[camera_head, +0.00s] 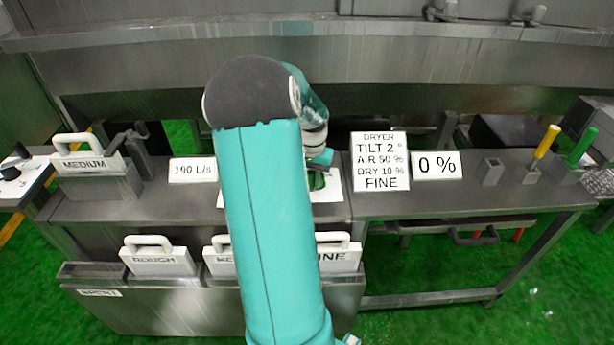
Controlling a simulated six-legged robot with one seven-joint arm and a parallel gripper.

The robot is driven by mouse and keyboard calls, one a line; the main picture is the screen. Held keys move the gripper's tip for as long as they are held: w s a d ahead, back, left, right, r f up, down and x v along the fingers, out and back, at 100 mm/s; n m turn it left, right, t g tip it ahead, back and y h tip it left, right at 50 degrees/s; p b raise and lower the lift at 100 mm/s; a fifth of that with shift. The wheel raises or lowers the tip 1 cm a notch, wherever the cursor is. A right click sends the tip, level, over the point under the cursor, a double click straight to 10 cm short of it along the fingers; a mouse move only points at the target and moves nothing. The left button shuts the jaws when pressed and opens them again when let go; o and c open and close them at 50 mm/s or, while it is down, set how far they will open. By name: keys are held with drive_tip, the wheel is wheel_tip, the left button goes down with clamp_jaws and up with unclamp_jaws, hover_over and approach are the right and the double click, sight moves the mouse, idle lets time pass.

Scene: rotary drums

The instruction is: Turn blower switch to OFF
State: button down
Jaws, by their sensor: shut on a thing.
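My teal arm crosses the middle of the view and hides much of the bench behind it. My gripper (320,160) shows only in part, past the arm's dark elbow, low over a white panel (328,196) on the bench. It is shut on a small dark green part there, taken to be the blower switch (316,181). The arm covers most of this switch, so its ON or OFF position and any lettering cannot be read.
A "190 L/s" sign (193,170) stands left of the arm. A dryer sign (380,161) and a "0 %" sign (437,165) stand right. A MEDIUM screen (85,160) sits at left. Yellow (546,141) and green (581,147) handles rise at right. Handled plates hang in front.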

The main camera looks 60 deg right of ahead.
drive_tip(key=n, duration=0.1)
drive_tip(key=s+n, duration=0.1)
drive_tip(key=n, duration=0.1)
drive_tip(key=shift+s+d+r, duration=0.1)
drive_tip(key=shift+s+d, duration=0.15)
drive_tip(key=shift+s, duration=0.05)
drive_tip(key=n, duration=0.1)
drive_tip(key=s+d+n, duration=0.1)
drive_tip(key=n, duration=0.1)
drive_tip(key=shift+s+n, duration=0.3)
drive_tip(key=n, duration=0.1)
drive_tip(key=s+d+n, duration=0.1)
drive_tip(key=shift+n, duration=0.3)
drive_tip(key=shift+s+d+n, duration=0.2)
drive_tip(key=shift+d+n, duration=0.25)
drive_tip(key=shift+n, duration=0.55)
drive_tip(key=shift+s+d+n, duration=0.2)
drive_tip(key=shift+d+n, duration=0.25)
drive_tip(key=shift+n, duration=0.55)
drive_tip(key=c, duration=1.2)
unclamp_jaws()
wheel_tip(320, 180, up, 14)
drive_tip(key=shift+f, duration=0.1)
